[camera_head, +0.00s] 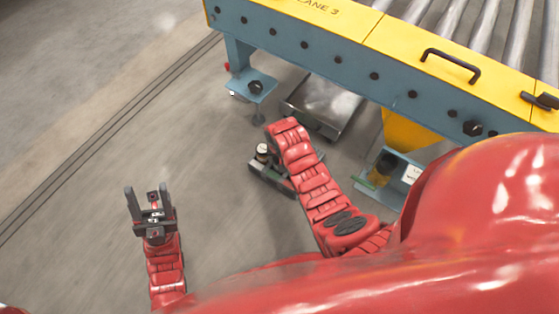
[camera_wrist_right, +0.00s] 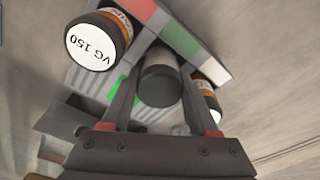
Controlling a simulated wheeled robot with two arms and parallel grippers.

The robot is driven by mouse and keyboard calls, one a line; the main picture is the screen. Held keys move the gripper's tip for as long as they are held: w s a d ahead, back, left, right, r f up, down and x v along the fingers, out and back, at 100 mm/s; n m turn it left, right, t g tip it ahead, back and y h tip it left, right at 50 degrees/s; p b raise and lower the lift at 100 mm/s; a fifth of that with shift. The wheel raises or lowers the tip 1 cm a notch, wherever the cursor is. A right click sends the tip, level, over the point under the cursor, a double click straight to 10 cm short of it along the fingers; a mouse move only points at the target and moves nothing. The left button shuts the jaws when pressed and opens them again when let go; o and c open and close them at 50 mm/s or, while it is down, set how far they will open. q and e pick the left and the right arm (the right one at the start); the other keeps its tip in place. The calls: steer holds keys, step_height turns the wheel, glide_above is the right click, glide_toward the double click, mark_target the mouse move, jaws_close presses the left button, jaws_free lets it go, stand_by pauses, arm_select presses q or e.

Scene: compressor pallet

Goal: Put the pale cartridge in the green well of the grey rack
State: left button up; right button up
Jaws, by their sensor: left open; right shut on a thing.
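The grey rack (camera_head: 273,181) stands on the floor, partly hidden under my right arm. In the right wrist view its edge carries red, white and green (camera_wrist_right: 180,36) patches, and a bright green patch (camera_wrist_right: 121,94) shows between its ribs. My right gripper (camera_wrist_right: 163,76) is shut on a cartridge (camera_wrist_right: 160,86) whose dark grey end faces the camera; its side is mostly hidden, and I cannot tell whether it is seated. In the head view my right gripper is hidden. My left gripper (camera_head: 150,203) is open and empty, far left of the rack.
A cartridge marked VG 150 (camera_wrist_right: 97,44) and another banded cartridge (camera_wrist_right: 207,96) flank the held one. A blue and yellow conveyor frame (camera_head: 330,62) stands behind, with a metal tray (camera_head: 325,102) under it. Floor at left is clear.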

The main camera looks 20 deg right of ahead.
steer(key=o, duration=1.4)
